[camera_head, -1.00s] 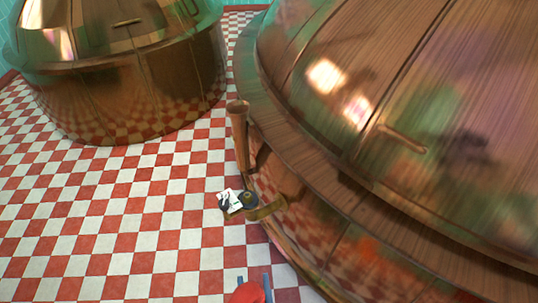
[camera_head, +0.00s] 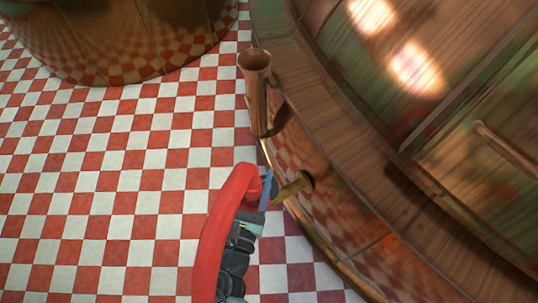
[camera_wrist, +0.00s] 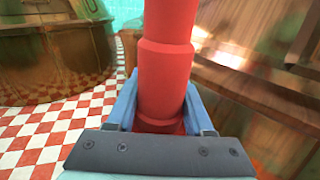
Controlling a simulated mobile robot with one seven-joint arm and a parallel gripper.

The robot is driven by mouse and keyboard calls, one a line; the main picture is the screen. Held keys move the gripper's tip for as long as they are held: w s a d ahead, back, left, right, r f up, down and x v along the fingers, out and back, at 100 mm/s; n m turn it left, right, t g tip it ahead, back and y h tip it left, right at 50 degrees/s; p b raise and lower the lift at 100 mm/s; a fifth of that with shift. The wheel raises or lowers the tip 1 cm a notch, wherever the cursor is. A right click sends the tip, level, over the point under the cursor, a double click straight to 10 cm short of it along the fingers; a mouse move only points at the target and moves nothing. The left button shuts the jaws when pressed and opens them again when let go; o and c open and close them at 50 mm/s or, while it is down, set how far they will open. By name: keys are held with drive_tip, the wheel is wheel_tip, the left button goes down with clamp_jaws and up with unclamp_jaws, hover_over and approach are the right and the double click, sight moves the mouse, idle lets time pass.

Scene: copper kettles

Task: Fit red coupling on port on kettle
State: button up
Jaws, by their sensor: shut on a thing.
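My gripper (camera_head: 264,190), with blue fingers, is shut on the red coupling (camera_head: 245,178). In the wrist view the coupling (camera_wrist: 165,85) stands between the two blue fingers (camera_wrist: 160,112). In the head view a thick red hose curves down and left from it. The brass port (camera_head: 291,188) sticks out leftward from the side of the large copper kettle (camera_head: 345,205). Its outer end is hidden behind my gripper and the coupling. I cannot tell whether the coupling touches the port. In the wrist view the coupling hides the port.
An upright copper funnel-topped pipe (camera_head: 256,90) stands on the kettle's side just beyond the port. A second copper kettle (camera_head: 120,40) stands at the upper left. The red and white checkered floor (camera_head: 110,170) between is clear.

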drive_tip(key=w+d+f+m+g+h+b, duration=0.1)
drive_tip(key=w+d+f+m+h+b, duration=0.2)
drive_tip(key=w+b, duration=0.5)
drive_tip(key=shift+n+h, duration=0.3)
drive_tip(key=shift+h, duration=0.3)
wheel_tip(320, 180, down, 10)
drive_tip(key=b, duration=1)
drive_tip(key=shift+d+r, duration=0.15)
drive_tip(key=shift+r, duration=0.05)
drive_tip(key=shift+f, duration=0.1)
